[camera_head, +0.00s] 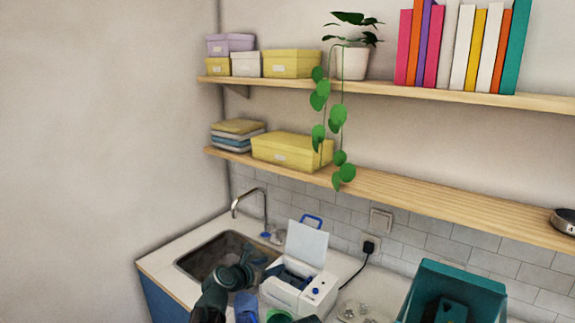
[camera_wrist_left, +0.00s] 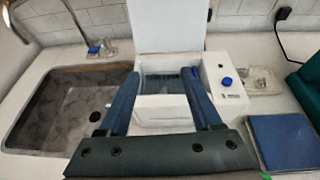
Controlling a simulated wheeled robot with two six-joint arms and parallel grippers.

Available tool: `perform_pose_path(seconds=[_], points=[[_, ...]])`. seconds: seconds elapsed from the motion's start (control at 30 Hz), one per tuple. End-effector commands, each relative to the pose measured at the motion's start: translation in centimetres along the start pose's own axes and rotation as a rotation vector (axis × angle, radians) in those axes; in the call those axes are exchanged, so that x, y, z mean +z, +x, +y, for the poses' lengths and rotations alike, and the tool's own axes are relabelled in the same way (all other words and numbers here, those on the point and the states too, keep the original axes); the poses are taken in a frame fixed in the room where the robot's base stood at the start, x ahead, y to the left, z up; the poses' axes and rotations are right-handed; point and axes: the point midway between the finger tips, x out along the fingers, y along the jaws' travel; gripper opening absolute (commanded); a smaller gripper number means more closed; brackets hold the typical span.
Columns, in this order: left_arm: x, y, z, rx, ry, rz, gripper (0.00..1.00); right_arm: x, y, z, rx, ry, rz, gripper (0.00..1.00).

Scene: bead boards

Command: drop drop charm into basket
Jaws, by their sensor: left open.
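My left gripper (camera_head: 243,268) is beside the sink and left of the white cleaner (camera_head: 318,290), whose lid is up. In the left wrist view its two blue fingers (camera_wrist_left: 158,88) stand wide apart with nothing between them, and the cleaner (camera_wrist_left: 152,113) shows beyond and between them. The cleaner's dark, open basin (camera_wrist_left: 162,84) shows there; I cannot make out a separate basket in it. A clear dish with small shiny pieces (camera_head: 356,314) stands right of the cleaner. I cannot pick out the drop charm. My right gripper is not in view.
The sink (camera_wrist_left: 60,112) with a tap (camera_head: 250,190) lies left of the cleaner. A blue square pad (camera_wrist_left: 282,142) lies front right. A teal box (camera_head: 488,287) stands at the right. A plugged cord (camera_head: 362,265) runs behind. Shelves (camera_head: 440,205) hang above.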

Motion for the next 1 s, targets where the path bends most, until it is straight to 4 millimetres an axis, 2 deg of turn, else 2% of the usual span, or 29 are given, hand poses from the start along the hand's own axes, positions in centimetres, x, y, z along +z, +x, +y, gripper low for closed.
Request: perform_pose_path(seconds=[0.03,0.1,0.33,0.5,0.9,1.0], points=[[0.2,-1.7,-0.2,0.001,-0.001,0.000,0.66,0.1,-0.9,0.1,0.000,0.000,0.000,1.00],[0.2,-3.0,-0.1,0.001,-0.001,0.000,0.66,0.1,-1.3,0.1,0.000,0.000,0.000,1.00],[0.1,-5.8,-0.1,0.000,-0.001,0.000,0.66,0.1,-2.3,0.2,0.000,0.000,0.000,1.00],[0.0,-6.4,-0.1,-0.001,-0.001,0.000,0.66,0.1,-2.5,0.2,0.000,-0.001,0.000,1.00],[0.0,-6.4,0.0,-0.001,0.001,0.000,0.66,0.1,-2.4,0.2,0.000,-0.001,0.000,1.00],[-0.4,-6.3,-0.8,-0.017,0.052,0.018,0.66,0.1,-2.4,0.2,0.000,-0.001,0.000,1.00]])
